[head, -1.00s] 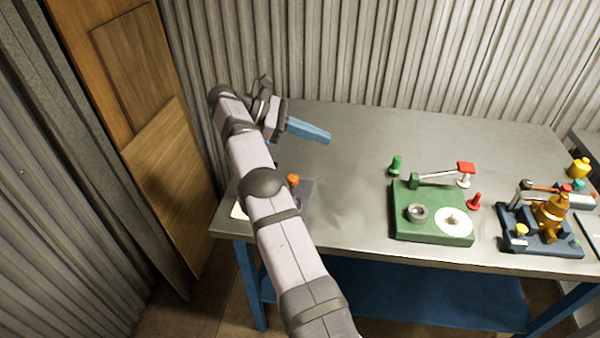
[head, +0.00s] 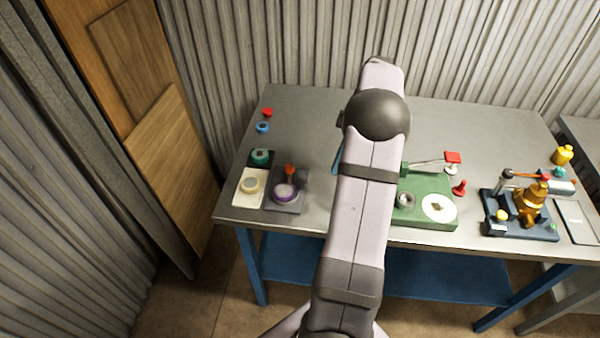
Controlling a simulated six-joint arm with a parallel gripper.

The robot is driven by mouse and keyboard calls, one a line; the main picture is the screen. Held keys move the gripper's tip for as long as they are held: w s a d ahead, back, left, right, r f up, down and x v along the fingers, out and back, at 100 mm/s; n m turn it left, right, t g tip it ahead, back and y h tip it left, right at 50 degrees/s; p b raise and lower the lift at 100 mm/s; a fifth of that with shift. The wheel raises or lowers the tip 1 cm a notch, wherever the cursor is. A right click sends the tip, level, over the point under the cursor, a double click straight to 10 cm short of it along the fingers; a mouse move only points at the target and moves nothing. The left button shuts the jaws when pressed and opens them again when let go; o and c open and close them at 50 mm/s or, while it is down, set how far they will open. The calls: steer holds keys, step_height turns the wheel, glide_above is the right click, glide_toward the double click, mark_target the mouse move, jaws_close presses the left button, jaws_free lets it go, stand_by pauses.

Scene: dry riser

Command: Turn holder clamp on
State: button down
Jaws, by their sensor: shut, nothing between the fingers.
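A green fixture (head: 433,211) sits near the table's front edge. It carries a grey ring, a white disc and a pale lever (head: 428,163) with a red end (head: 452,157), lying nearly level. To its right, a dark blue fixture (head: 508,229) holds a brass-coloured valve body (head: 531,205) and an orange-red lever (head: 525,176). No label shows which part is the holder clamp. My gripper (head: 337,160) shows only as a blue sliver beside my arm, left of the green fixture. My arm hides the rest of it and the green fixture's left side.
At the table's left are a grey tray (head: 291,207) with a purple ring, a cream tray (head: 240,206), and teal, blue and red small parts. A red knob (head: 459,188) stands beside the green fixture. A corrugated wall (head: 260,40) stands behind.

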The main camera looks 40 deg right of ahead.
mark_target(289, 174)
steer(key=w+t, duration=0.1)
steer(key=w+n, duration=0.1)
steer(key=w, duration=0.1)
steer(key=w+d+n+t, duration=0.1)
steer(key=w, duration=0.1)
steer(key=shift+w+t, duration=0.15)
steer(key=shift+t, duration=0.15)
steer(key=shift+a+f, duration=0.1)
steer(key=p+x, duration=0.3)
steer(key=x, duration=0.6)
steer(key=shift+p, duration=0.3)
steer(key=shift+w+a+f+p, duration=0.15)
steer(key=shift+w+a+p, duration=0.25)
steer(key=shift+a+p, duration=0.1)
steer(key=shift+w+a+f+p, duration=0.2)
steer(key=shift+w+a+p, duration=0.2)
steer(key=shift+a+p, duration=0.1)
steer(key=shift+w+a+f+p, duration=0.15)
steer(key=shift+w+a+p, duration=0.2)
steer(key=shift+a, duration=0.2)
